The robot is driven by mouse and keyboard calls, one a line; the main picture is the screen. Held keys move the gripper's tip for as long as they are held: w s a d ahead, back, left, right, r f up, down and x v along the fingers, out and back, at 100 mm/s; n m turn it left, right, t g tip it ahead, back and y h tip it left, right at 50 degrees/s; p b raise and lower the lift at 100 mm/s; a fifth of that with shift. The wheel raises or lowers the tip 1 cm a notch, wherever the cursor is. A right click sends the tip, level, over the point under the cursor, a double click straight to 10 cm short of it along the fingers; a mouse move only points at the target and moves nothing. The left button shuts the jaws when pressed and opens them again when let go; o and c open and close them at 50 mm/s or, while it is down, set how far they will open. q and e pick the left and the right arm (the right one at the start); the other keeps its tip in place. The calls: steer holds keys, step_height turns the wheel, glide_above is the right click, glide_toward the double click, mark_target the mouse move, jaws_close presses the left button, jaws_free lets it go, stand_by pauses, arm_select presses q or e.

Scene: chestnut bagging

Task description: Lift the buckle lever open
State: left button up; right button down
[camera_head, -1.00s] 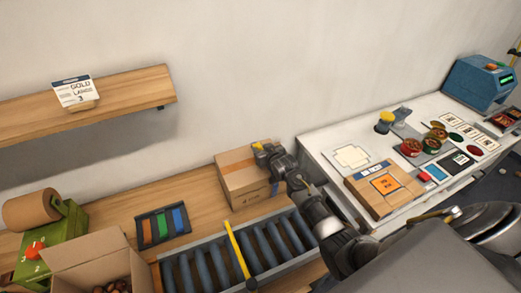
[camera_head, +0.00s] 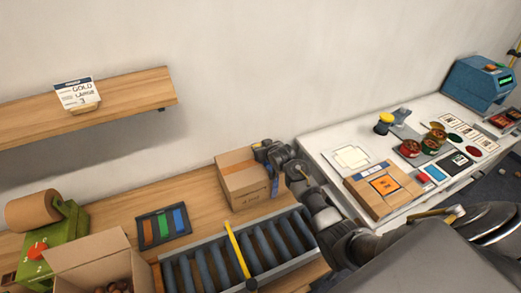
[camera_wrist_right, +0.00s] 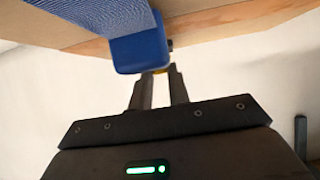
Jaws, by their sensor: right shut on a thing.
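My right gripper (camera_head: 262,150) is at the upper right edge of a cardboard box (camera_head: 240,182) on the wooden bench. In the right wrist view, a blue buckle (camera_wrist_right: 140,52) sits on a blue woven strap (camera_wrist_right: 100,18) along the box. The two fingers of my right gripper (camera_wrist_right: 162,78) are close together just below the buckle. A small yellow piece, which looks like the buckle lever (camera_wrist_right: 174,67), shows at their tips, and they are shut on it. The fingers hide most of it. A blue strip of strap (camera_head: 275,187) shows on the box's right side. My left gripper is not in view.
A roller conveyor (camera_head: 232,255) with a yellow bar runs in front of the box. A tray of coloured strips (camera_head: 163,228) and an open carton (camera_head: 92,255) lie left. A white table (camera_head: 318,150) with a flat box and bowls stands right.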

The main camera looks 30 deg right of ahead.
steer(key=shift+w+r+g, duration=0.45)
steer(key=shift+r+g, duration=0.2)
steer(key=shift+g, duration=0.25)
steer(key=w+r+g, duration=0.1)
steer(key=g, duration=0.1)
steer(key=shift+w+g, duration=0.1)
steer(key=shift+g, duration=0.2)
steer(key=shift+w+r+g, duration=0.25)
steer(key=shift+w+g, duration=0.25)
steer(key=shift+g, duration=0.5)
steer(key=w+g+b, duration=0.1)
steer(key=b, duration=0.2)
steer(key=g+b, duration=0.2)
steer(key=b, duration=0.1)
steer(key=shift+w+d, duration=0.15)
steer(key=shift+w, duration=0.25)
steer(key=shift+w+r+g+y+b, duration=0.3)
steer(key=shift+g+b, duration=0.4)
steer(key=shift+b, duration=0.75)
steer(key=c, duration=1.3)
jaws_free()
